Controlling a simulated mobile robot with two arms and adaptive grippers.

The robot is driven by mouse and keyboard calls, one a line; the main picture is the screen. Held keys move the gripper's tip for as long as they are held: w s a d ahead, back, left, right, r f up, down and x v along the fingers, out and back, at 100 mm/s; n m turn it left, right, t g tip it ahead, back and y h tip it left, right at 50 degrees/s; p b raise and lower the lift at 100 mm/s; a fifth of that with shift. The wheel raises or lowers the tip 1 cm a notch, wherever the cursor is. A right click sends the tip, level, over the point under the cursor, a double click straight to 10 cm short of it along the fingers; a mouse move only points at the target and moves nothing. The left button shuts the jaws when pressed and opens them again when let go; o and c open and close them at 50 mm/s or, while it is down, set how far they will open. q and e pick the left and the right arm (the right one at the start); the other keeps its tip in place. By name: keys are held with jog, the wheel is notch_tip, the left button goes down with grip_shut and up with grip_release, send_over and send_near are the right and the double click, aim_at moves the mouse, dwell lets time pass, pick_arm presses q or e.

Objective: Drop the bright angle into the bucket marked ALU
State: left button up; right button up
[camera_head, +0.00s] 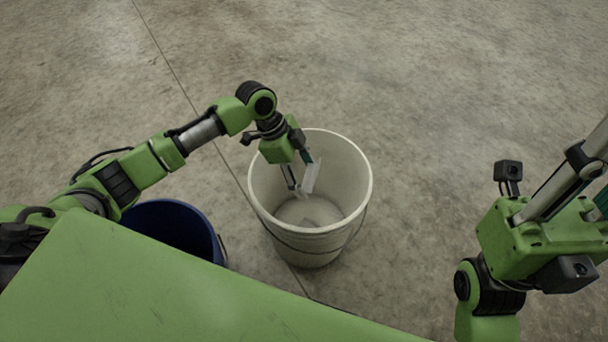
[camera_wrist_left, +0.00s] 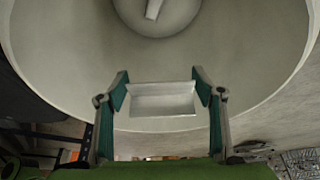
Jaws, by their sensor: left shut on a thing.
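The bright angle (camera_head: 311,178) is a short pale metal piece with an L-shaped section. My left gripper (camera_head: 301,178) is shut on it and points down within the mouth of the white bucket (camera_head: 357,200). In the left wrist view the angle (camera_wrist_left: 162,103) spans between the two teal fingers of the gripper (camera_wrist_left: 162,90), with the bucket's inside behind it. No ALU marking shows on the bucket in these views. My right gripper (camera_head: 530,238) is at the right edge of the head view, away from the bucket; its fingertips are out of frame.
A dark blue bucket (camera_head: 215,238) stands left of the white one, partly hidden by my green body. A light piece (camera_wrist_left: 153,8) lies on the white bucket's bottom. The concrete floor (camera_head: 430,90) behind and to the right is clear.

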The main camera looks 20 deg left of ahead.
dwell(0.3)
pick_arm(q)
jog(key=o, duration=1.2)
jog(key=shift+f, duration=0.1)
